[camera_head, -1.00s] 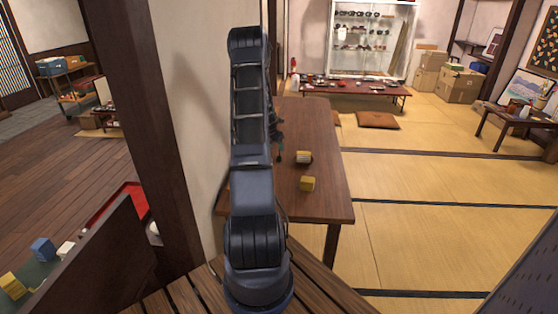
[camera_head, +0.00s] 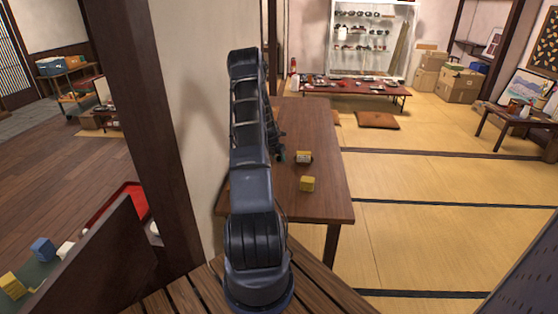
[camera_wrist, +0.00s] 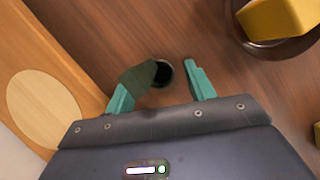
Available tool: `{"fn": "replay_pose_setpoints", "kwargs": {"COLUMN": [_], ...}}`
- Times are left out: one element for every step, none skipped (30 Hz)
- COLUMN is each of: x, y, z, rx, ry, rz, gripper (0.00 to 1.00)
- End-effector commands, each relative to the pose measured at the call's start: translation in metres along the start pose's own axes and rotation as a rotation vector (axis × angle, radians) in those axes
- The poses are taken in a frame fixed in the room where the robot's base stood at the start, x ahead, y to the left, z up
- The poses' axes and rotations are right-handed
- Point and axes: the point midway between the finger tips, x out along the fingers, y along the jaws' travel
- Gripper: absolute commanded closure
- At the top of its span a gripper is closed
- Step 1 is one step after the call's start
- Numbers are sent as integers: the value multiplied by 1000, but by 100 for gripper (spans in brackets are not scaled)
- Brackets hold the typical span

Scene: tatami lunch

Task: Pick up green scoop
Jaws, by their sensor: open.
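In the wrist view a dark green piece (camera_wrist: 140,77), which looks like the green scoop, lies close to the left fingertip of my gripper (camera_wrist: 160,84). A small dark round shape (camera_wrist: 163,72) adjoins it, between the fingertips; I cannot tell whether it is the scoop's bowl or a separate thing. My gripper's teal fingers are spread apart over the brown table (camera_wrist: 185,35). Whether the left finger touches the green piece is unclear. In the head view my gripper (camera_head: 280,152) is partly hidden by my arm, low over the table, and the scoop cannot be made out.
A yellow block (camera_wrist: 280,16) sits in a dark round dish (camera_wrist: 262,46) at the upper right of the wrist view. Another yellow block (camera_head: 308,184) stands on the table nearby. A wall and dark post (camera_head: 160,130) stand left of my arm.

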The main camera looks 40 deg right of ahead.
Motion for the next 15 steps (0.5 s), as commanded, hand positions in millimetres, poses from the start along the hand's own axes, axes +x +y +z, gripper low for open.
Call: {"fn": "replay_pose_setpoints", "kwargs": {"x": [0,0,0,0,0,0,0,0,0,0,0,0,0,0,0], "y": [0,0,0,0,0,0,0,0,0,0,0,0,0,0,0], "z": [0,0,0,0,0,0,0,0,0,0,0,0,0,0,0], "rx": [0,0,0,0,0,0,0,0,0,0,0,0,0,0,0], "ry": [0,0,0,0,0,0,0,0,0,0,0,0,0,0,0], "rz": [0,0,0,0,0,0,0,0,0,0,0,0,0,-1,-1], "gripper": [46,46,46,46,50,58,64,69,77,83,89,93,93,93,93]}}
